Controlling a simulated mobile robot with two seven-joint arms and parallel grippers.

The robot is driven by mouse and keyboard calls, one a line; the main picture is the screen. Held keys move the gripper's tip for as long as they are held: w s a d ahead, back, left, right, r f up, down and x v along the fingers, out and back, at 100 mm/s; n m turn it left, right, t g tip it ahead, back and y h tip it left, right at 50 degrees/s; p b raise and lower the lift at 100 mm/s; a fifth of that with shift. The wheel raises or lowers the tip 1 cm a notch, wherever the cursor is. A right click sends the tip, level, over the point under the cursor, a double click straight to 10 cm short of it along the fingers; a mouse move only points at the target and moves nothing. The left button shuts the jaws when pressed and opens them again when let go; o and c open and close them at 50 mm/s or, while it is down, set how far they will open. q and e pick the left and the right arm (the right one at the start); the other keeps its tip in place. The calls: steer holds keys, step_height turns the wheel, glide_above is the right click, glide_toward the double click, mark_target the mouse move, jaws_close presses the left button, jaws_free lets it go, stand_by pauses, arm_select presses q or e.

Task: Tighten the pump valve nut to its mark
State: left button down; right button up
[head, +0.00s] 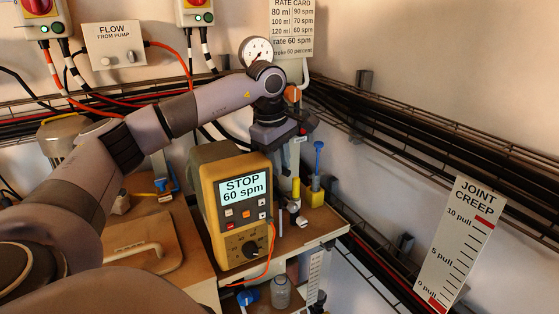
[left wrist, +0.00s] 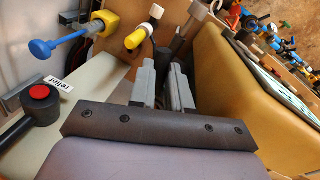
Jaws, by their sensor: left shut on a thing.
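The tan pump (head: 208,205) stands on the bench, its screen reading STOP 60 spm. My left gripper (head: 278,138) is behind the pump's upper right side, pointing down; its fingertips are hidden in the head view. In the left wrist view, the two grey fingers (left wrist: 164,68) are close together, shut on a dark part (left wrist: 166,54) that is mostly hidden between them. The pump's yellow side (left wrist: 238,80) is right of the fingers. My right gripper is not in view.
A yellow block with a blue stem (head: 316,188) stands right of the gripper; a red-topped knob (left wrist: 40,94) is left of it. A round gauge (head: 256,53) is above. A joint creep scale (head: 455,245) leans at the right. An orange cable (head: 268,262) hangs from the pump.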

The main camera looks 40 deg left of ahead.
arm_select(q)
steer(key=c, duration=1.1)
jaws_free()
